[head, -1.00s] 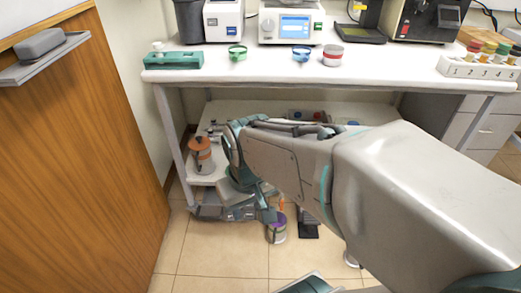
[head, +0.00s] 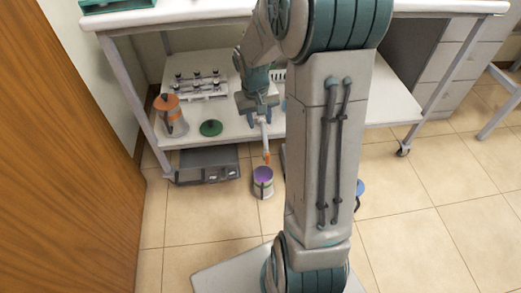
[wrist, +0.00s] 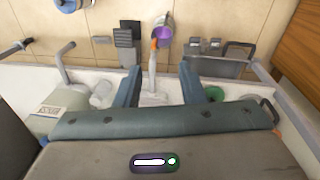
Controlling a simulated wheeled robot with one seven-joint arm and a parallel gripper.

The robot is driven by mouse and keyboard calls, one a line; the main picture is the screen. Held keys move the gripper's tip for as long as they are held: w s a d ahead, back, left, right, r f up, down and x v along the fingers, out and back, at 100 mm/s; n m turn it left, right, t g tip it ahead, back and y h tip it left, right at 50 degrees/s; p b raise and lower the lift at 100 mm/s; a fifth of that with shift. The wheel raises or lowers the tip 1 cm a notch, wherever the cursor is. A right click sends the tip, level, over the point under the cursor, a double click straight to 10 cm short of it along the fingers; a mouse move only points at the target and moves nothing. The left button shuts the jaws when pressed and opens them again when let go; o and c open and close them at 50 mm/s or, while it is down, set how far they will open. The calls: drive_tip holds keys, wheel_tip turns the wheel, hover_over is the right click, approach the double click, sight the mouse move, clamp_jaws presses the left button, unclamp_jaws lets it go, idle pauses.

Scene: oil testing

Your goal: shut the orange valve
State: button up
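The orange valve (head: 267,158) is a small orange piece at the front end of a pale pipe that sticks out over the lower shelf's edge. It also shows in the wrist view (wrist: 154,44), beyond my fingertips. My gripper (head: 260,115) is at the lower shelf, behind the valve along the pipe. In the wrist view my gripper (wrist: 160,78) is open, with the pale pipe (wrist: 152,72) in line between its two fingers and gaps on both sides. A pot with a purple inside (head: 263,183) stands on the floor below the valve.
An orange-lidded can (head: 171,116), a green lid (head: 211,128) and a vial rack (head: 197,85) are on the lower shelf (head: 185,137), left of my gripper. A grey device (head: 208,165) sits below the shelf. A wooden panel (head: 60,170) is at the left.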

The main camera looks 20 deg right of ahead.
drive_tip(key=m+y+b, duration=0.1)
drive_tip(key=m+b, duration=0.1)
drive_tip(key=b, duration=0.3)
hover_over(267, 164)
wheel_tip(267, 164, down, 20)
drive_tip(key=f+b, duration=0.1)
drive_tip(key=f, duration=0.3)
drive_tip(key=f+b, duration=0.2)
drive_tip(key=f, duration=0.3)
drive_tip(key=f+b, duration=0.2)
drive_tip(key=f, duration=0.2)
drive_tip(key=shift+w+d+f, duration=0.2)
drive_tip(key=shift+w, duration=0.15)
clamp_jaws()
